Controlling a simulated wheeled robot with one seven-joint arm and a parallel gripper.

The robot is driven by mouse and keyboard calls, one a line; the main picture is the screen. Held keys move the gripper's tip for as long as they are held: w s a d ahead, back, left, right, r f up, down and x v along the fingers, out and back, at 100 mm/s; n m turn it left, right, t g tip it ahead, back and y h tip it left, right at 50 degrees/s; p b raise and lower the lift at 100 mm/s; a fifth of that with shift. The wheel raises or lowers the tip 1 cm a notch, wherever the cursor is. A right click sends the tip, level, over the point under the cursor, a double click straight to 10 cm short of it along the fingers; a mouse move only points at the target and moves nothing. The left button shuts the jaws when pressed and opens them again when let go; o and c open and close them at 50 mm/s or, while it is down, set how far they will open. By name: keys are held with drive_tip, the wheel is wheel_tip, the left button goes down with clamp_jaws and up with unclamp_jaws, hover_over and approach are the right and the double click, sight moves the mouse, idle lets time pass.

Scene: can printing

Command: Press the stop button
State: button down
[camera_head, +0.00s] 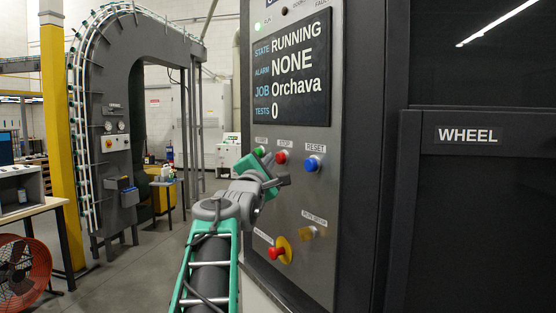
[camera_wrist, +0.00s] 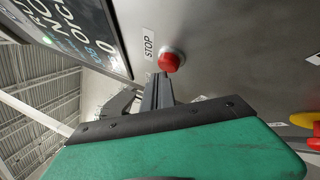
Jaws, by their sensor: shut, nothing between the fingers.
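The red stop button (camera_head: 282,157) sits on the grey control panel, under a STOP label, between the green start button (camera_head: 260,151) and the blue RESET button (camera_head: 312,163). In the wrist view the red stop button (camera_wrist: 170,61) is just past the fingertips. My gripper (camera_head: 281,179) is shut and empty, close in front of the panel just below the stop button. In the wrist view the shut fingers of my gripper (camera_wrist: 160,82) point at the button's lower edge. I cannot tell whether they touch it. The display (camera_head: 291,68) reads RUNNING, alarm NONE, job Orchava, tests 0.
Lower on the panel are a red knob on a yellow base (camera_head: 279,250) and a yellowish button (camera_head: 307,233). A dark cabinet door marked WHEEL (camera_head: 468,134) is at the right. A conveyor arch (camera_head: 110,70), a table (camera_head: 38,207) and an orange fan (camera_head: 18,272) stand at the left.

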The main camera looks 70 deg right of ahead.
drive_tip(key=shift+s+d, duration=0.55)
drive_tip(key=shift+d, duration=0.2)
idle(0.9)
drive_tip(key=shift+w+a+b, duration=0.4)
drive_tip(key=shift+w+a, duration=0.4)
drive_tip(key=shift+a, duration=0.25)
drive_tip(key=shift+w+a+b, duration=0.4)
drive_tip(key=shift+w+a, duration=0.35)
drive_tip(key=shift+a, duration=0.3)
drive_tip(key=shift+w+a+b, duration=0.35)
drive_tip(key=shift+w+a, duration=0.35)
drive_tip(key=shift+a, duration=0.3)
